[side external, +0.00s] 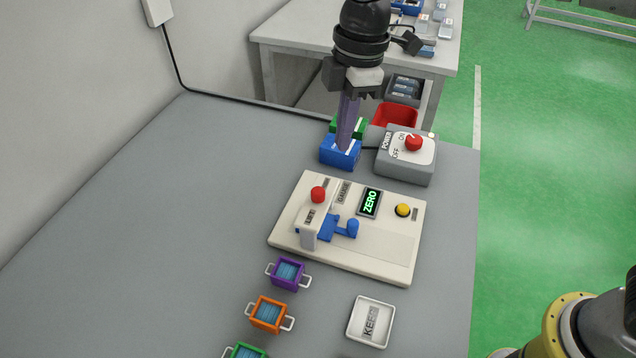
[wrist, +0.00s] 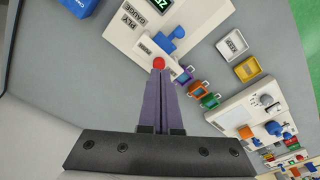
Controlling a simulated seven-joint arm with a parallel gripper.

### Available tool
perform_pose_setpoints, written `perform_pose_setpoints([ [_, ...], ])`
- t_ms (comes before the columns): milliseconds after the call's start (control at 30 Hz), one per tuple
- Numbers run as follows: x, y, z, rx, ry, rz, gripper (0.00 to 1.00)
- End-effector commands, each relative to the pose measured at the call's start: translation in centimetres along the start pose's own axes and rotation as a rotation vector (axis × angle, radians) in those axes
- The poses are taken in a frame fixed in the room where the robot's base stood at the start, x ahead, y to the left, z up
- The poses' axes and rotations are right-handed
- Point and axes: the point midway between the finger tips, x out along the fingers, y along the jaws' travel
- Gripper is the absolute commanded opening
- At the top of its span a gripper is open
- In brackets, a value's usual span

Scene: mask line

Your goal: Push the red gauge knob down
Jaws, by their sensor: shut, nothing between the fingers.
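The red gauge knob (side external: 318,194) is a round ball on top of the cream stand at the left of the gauge panel (side external: 400,262). It shows up, above the stand, in the side view. In the wrist view the red knob (wrist: 159,63) appears just beyond my fingertips. My gripper (side external: 345,148) is shut and empty, with its purple fingers together and pointing down. In the side view its tips overlap the blue box, behind and right of the knob, and are apart from the knob. The fingers also show in the wrist view (wrist: 158,73).
The gauge display (side external: 370,202) reads ZERO. A blue lever (side external: 352,229) and a yellow button (side external: 403,210) are on the panel. A blue box (side external: 336,160) and a grey power box (side external: 405,172) stand behind. Small handled crates (side external: 288,273) and a KEEP tray (side external: 371,321) lie in front. The table's left is clear.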

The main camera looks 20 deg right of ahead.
Motion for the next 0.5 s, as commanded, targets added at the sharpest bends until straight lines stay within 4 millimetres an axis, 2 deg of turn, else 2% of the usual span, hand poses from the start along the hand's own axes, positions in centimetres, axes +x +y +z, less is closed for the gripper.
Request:
perform_pose_setpoints([
  [33,-1.2,0.1,0.0,0.0,0.002,0.003,0.0],
  [200,-4.1,0.1,0.0,0.0,0.001,0.002,0.0],
  [333,-5.3,0.0,0.0,0.0,0.0,0.001,0.0],
  [500,-6.0,0.0,0.0,0.0,-0.001,0.0,0.0],
])
